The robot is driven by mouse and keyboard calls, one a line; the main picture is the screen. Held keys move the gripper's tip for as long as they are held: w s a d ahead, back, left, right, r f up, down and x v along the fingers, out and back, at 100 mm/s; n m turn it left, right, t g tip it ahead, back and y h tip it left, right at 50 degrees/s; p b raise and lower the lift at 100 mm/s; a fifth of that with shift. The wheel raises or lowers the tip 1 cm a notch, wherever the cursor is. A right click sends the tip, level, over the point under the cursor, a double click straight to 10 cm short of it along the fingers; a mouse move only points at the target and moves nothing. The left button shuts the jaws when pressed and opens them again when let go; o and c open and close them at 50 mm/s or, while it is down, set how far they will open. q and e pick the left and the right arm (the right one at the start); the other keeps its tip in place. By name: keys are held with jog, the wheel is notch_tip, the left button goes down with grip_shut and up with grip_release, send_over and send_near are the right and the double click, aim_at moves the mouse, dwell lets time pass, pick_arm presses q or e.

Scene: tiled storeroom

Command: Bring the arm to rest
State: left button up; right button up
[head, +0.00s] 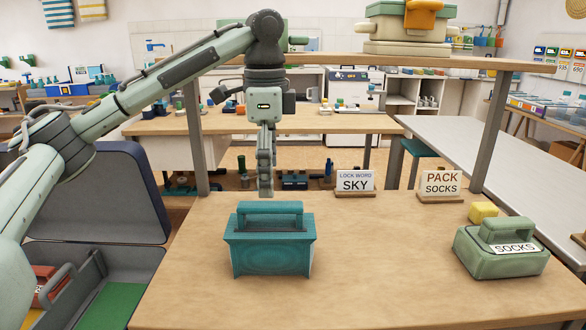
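My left arm reaches in from the left, and its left gripper (265,190) points straight down. It hangs above or just behind the teal box (270,250), which stands upright on the wooden table (390,290) with its handle on top. A small gap shows between the fingertips and the handle. The fingers look narrow and edge-on, so I cannot tell if they are open or shut. Nothing is seen hanging from them. My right gripper is not in view.
A green box labelled SOCKS (500,250) stands at the right, with a yellow block (484,212) behind it. Signs read LOCK WORD SKY (355,182) and PACK SOCKS (440,184). An open grey case (95,265) is at the left. An overhead shelf (440,61) spans the back.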

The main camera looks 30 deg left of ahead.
aim_at(271, 225)
pick_arm(q)
jog(key=shift+f, duration=0.1)
notch_tip(271, 225, down, 12)
dwell(1.0)
